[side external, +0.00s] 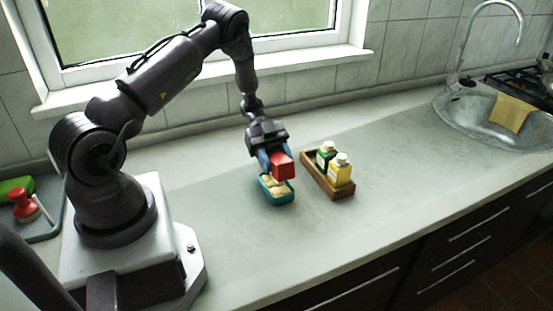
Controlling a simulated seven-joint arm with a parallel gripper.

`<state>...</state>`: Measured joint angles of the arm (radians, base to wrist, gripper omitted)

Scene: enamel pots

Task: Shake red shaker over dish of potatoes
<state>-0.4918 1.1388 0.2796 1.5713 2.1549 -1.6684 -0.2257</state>
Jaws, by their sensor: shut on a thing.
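My gripper (264,158) is shut on the red shaker (283,166) and holds it above the dish. The shaker looks tipped over, with its red body toward the camera; its top end is hard to make out. The teal dish (279,200) stands on the counter right below, with pale yellow potatoes (272,182) in it. The gripper and shaker hide part of the dish's far side.
A wooden tray (334,193) to the right of the dish holds a green shaker (326,155) and a yellow shaker (341,172). A sink (460,117) with a yellow cloth (511,114) is at the far right. The counter (400,170) between is clear.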

